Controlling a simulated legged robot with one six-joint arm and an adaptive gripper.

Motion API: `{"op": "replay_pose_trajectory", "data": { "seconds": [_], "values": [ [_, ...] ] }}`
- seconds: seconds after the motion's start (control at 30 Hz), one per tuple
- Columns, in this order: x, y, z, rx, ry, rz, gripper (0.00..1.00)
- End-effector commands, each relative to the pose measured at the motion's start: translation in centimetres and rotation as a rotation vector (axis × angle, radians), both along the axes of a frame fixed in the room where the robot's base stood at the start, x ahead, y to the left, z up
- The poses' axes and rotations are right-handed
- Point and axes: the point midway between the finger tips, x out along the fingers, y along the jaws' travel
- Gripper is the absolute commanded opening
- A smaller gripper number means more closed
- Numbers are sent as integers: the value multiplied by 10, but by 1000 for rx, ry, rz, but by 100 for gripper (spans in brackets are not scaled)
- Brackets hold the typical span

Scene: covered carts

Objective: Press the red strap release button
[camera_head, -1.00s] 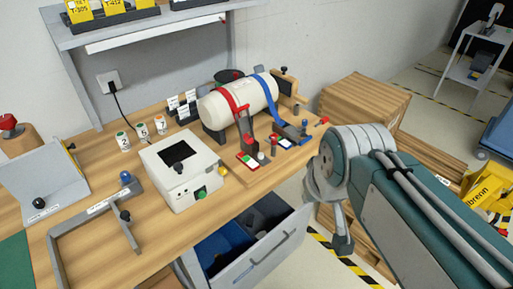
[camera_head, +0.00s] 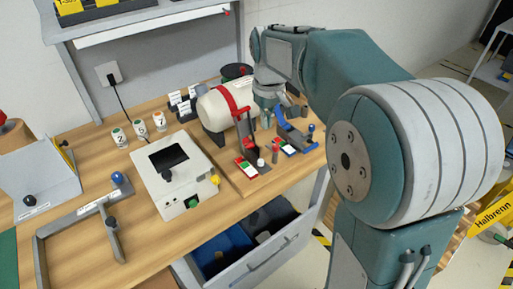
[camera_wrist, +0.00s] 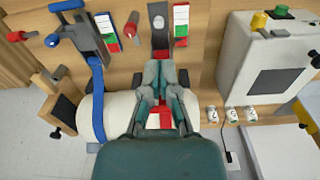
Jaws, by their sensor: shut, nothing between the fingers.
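My gripper (camera_wrist: 159,72) is shut and empty. In the wrist view it is above the white cylinder (camera_wrist: 190,108), with its fingertips beside the cylinder's edge and in front of the red strap (camera_wrist: 160,118), which shows between the fingers. In the head view the red strap (camera_head: 226,98) runs over the cylinder (camera_head: 211,108) down to a red buckle lever (camera_head: 249,143). A small red post (camera_head: 275,154) stands near it; it also shows in the wrist view (camera_wrist: 130,25). I cannot tell which red part is the release button. My fingers hide part of the strap's fittings.
A blue strap (camera_wrist: 97,100) with a blue buckle (camera_wrist: 70,35) is beside the red one. A white box (camera_head: 180,175) with a dark screen stands left on the wooden table (camera_head: 140,200). An open drawer (camera_head: 270,245) hangs below.

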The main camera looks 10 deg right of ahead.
Motion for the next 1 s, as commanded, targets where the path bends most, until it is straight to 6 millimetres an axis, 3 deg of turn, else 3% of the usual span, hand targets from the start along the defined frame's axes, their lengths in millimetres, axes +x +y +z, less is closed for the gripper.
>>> {"op": "replay_pose_trajectory", "data": {
  "seconds": [0.23,0.67,0.77,1.0],
  "values": [
    [21,1,-13,-1,42,34,0],
    [23,0,-16,0,45,37,0],
    [23,0,-24,-1,47,37,0],
    [22,0,-66,-1,49,37,0]
  ]
}}
